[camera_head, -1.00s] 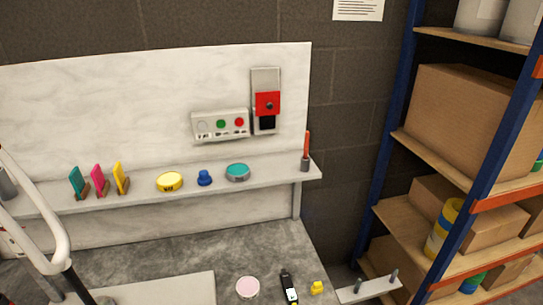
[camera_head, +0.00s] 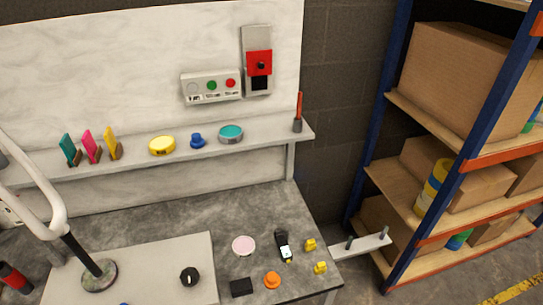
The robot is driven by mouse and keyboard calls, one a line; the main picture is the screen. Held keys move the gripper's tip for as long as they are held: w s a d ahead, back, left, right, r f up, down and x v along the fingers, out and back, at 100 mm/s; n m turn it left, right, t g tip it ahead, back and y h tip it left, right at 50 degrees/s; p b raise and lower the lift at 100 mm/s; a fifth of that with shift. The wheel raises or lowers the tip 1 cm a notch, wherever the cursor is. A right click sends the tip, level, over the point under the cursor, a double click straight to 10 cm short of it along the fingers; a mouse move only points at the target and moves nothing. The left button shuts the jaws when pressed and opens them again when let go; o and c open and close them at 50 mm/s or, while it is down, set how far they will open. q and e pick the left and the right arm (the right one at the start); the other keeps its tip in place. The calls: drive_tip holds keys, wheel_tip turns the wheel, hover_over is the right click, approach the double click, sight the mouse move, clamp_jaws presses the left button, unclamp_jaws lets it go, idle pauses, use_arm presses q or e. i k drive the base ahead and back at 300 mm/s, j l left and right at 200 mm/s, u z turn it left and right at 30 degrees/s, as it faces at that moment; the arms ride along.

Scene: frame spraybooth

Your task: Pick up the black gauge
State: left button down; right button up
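The black gauge (camera_head: 283,246), a slim hand-held device with a small pale display, lies on the grey worktop towards its right side. A pink-white disc (camera_head: 243,245) lies just left of it, and small yellow pieces (camera_head: 310,244) (camera_head: 320,267) lie to its right. Neither of my grippers shows in the head view. Nothing is touching the gauge.
An orange knob (camera_head: 272,280) and a black block (camera_head: 241,287) are in front of the gauge. A black knob (camera_head: 189,277) sits on a pale board (camera_head: 140,265). A white curved tube (camera_head: 45,190) rises at left. A shelving rack (camera_head: 440,150) stands at right.

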sight(285, 252)
drive_tip(key=u, duration=1.3)
drive_tip(key=k+l+u, duration=0.15)
drive_tip(key=l, duration=0.3)
drive_tip(key=k+l+u, duration=0.1)
drive_tip(key=k+l, duration=0.15)
drive_tip(key=l, duration=0.2)
drive_tip(key=k+l+u, duration=0.15)
drive_tip(key=l, duration=0.25)
drive_tip(key=k, duration=0.1)
